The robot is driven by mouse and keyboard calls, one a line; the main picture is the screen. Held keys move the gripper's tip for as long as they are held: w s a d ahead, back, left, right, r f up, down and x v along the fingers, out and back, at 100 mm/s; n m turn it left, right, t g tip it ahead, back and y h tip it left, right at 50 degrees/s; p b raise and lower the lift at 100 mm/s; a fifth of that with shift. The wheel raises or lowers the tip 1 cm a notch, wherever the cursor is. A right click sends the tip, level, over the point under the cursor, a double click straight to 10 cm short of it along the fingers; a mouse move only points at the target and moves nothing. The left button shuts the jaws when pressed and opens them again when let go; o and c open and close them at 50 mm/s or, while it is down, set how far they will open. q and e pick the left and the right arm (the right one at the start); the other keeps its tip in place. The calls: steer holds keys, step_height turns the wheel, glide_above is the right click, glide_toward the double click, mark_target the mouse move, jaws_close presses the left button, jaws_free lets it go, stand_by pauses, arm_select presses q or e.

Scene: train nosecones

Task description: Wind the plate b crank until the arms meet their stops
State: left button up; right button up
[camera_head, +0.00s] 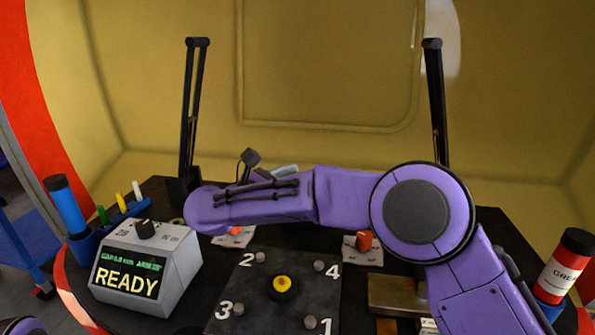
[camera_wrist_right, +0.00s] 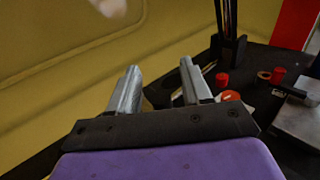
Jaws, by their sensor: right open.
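Two tall black arms stand upright at the back, one on the left (camera_head: 193,105) and one on the right (camera_head: 436,105). A black post (camera_wrist_right: 228,30) shows in the right wrist view, but I cannot tell which it is. My right forearm crosses in front of the table's back part and hides much there. My right gripper (camera_wrist_right: 158,85) is open and empty, above the table. I cannot tell which part is the plate b crank. My left gripper is out of view.
A grey box (camera_head: 177,275) reads READY on its screen. A dark plate (camera_head: 255,305) has numbered bolts and a yellow centre (camera_head: 283,284). A red-and-white grease can (camera_head: 562,270) stands at the right edge.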

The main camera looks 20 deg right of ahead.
steer(key=s+a+r, duration=0.3)
steer(key=s+r, duration=0.5)
steer(key=s, duration=0.4)
steer(key=shift+s+a+r+p, duration=0.15)
steer(key=shift+s+a+p, duration=0.05)
steer(key=shift+a+p, duration=0.2)
